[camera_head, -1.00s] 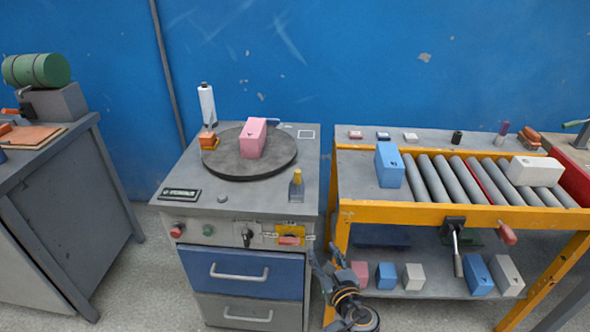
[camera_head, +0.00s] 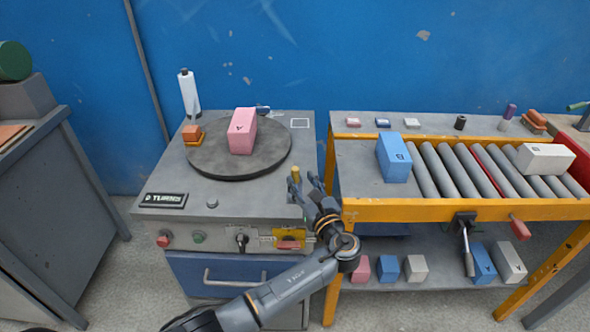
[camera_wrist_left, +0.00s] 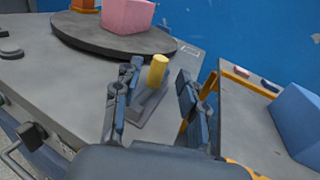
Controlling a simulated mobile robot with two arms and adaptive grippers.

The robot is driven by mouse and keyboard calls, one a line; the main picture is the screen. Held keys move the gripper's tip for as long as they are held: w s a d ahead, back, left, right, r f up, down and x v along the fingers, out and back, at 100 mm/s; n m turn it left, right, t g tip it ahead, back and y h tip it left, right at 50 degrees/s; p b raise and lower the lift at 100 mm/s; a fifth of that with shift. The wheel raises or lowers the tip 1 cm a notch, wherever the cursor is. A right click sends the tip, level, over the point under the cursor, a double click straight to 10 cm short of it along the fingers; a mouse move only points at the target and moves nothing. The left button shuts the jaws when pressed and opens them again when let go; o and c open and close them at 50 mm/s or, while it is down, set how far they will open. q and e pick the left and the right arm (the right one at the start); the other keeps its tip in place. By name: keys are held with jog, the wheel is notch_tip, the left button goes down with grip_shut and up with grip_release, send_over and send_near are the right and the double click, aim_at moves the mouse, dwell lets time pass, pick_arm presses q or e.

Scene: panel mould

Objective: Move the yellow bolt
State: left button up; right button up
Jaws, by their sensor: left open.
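The yellow bolt (camera_head: 296,173) stands upright in a grey holder at the front right corner of the turntable cabinet's top. In the left wrist view the yellow bolt (camera_wrist_left: 157,71) shows between the fingers, with its grey holder (camera_wrist_left: 148,104) below it. My left gripper (camera_head: 305,184) is open, its fingers at either side of the bolt as seen from the head. In the left wrist view the open left gripper (camera_wrist_left: 155,88) has clear gaps to the bolt on both sides. I cannot tell how far the fingertips are from the bolt in depth. My right gripper is out of view.
A pink block (camera_head: 242,131) stands on the round turntable (camera_head: 270,160) behind the bolt. An orange block and a white bottle (camera_head: 189,96) stand at the back left. The yellow-framed roller table (camera_head: 420,211), with a blue block (camera_head: 393,158), is close on the right.

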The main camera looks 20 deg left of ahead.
aim_at(297, 172)
pick_arm(q)
jog(key=x, duration=0.4)
jog(key=shift+w+a, duration=0.1)
jog(key=shift+w, duration=0.05)
jog(key=shift+w+a, duration=0.2)
jog(key=shift+w, duration=0.05)
jog(key=shift+w+a, duration=0.2)
jog(key=shift+c, duration=1.1)
grip_shut()
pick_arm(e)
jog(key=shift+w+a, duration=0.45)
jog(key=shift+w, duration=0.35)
